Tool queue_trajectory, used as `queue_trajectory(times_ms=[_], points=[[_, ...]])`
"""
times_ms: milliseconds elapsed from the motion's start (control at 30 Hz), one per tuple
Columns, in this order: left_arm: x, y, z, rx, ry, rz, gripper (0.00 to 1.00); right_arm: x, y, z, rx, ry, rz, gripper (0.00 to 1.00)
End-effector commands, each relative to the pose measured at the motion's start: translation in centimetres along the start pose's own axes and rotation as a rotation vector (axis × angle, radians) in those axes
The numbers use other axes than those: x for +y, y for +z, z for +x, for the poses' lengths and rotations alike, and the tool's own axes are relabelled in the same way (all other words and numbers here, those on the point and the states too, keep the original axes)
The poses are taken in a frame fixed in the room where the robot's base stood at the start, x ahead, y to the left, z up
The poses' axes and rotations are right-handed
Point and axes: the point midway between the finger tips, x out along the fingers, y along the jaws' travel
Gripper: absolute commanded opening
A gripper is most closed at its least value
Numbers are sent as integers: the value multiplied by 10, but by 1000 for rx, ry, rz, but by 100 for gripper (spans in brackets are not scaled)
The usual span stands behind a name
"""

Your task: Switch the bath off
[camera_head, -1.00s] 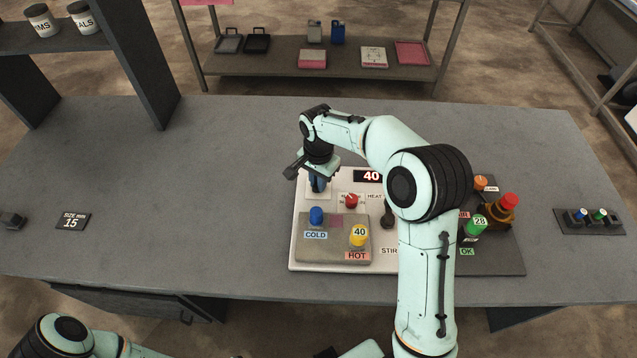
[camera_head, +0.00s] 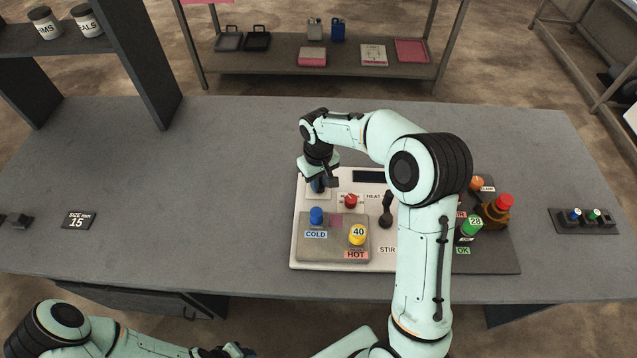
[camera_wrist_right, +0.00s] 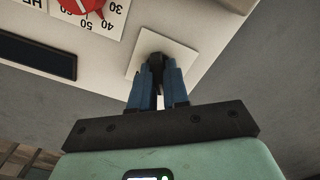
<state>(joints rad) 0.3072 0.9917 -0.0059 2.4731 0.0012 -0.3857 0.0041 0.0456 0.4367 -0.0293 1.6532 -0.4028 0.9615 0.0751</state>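The bath's control panel (camera_head: 305,262) is a white plate on the grey table. Its switch, a dark knob on a white square plate (camera_wrist_right: 185,52), is at the panel's far left corner. My right gripper (camera_head: 318,186) is over it; in the wrist view its blue fingers (camera_wrist_right: 157,75) are closed around the dark knob, which they largely hide. The bath's display (camera_head: 374,177) is dark; it also shows blank in the wrist view (camera_wrist_right: 38,57). The red heat dial (camera_head: 350,201) is beside the switch. My left gripper (camera_head: 230,350) is partly visible at the bottom edge, its fingers unclear.
Blue COLD (camera_head: 316,215) and yellow HOT (camera_head: 357,234) pieces stand on a grey block. A black stir lever (camera_head: 386,210) is to the right. The table's left side is mostly clear.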

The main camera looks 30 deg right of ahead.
Motion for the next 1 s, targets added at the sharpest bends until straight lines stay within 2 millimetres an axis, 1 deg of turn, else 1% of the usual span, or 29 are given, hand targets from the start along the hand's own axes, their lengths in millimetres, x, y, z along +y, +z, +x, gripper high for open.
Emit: queue_trajectory(times_ms=[33, 67, 367, 467, 867, 1000], points=[[-1, 1, 1, -1, 0, 0, 43, 0, 3, 5, -11, -1, 0, 33], [-1, 1, 1, -1, 0, 0, 43, 0, 3, 5, -11, -1, 1, 43], [0, 0, 1, -1, 0, 0, 43, 0, 1, 2, -5, 0, 3, 44], [1, -1, -1, 1, 0, 0, 43, 0, 0, -2, -3, 0, 3, 44], [18, -26, -25, 32, 11, 11, 43, 0, -2, -51, 4, 0, 3, 44], [16, -23, -22, 28, 10, 10, 43, 0, 0, -63, 2, 1, 3, 44]])
